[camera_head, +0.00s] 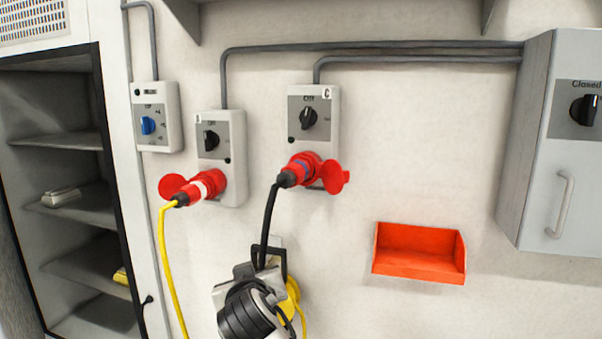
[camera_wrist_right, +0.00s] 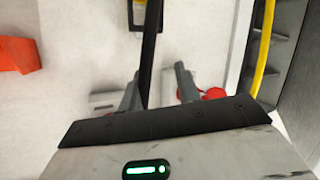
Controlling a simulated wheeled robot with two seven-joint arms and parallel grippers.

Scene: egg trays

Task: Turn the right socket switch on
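The right socket (camera_head: 325,135) is a light grey box on the wall, marked C. Its black rotary switch (camera_head: 308,118) points roughly up, towards the "Off" label. A red plug (camera_head: 300,168) with a black cable sits in it, with a red lid beside it. My right gripper (camera_head: 265,262) is below this socket, in front of the wall, and apart from the switch. In the right wrist view its two fingers (camera_wrist_right: 158,92) are spread, with the black cable (camera_wrist_right: 150,55) seen passing between them; whether they touch it is unclear. My left gripper is not in view.
The left socket (camera_head: 233,180) has a red plug and yellow cable (camera_head: 165,260). A blue-knob box (camera_head: 166,125) is further left, beside open shelves (camera_head: 75,205). An orange bin (camera_head: 415,266) and grey cabinet (camera_head: 530,130) are right.

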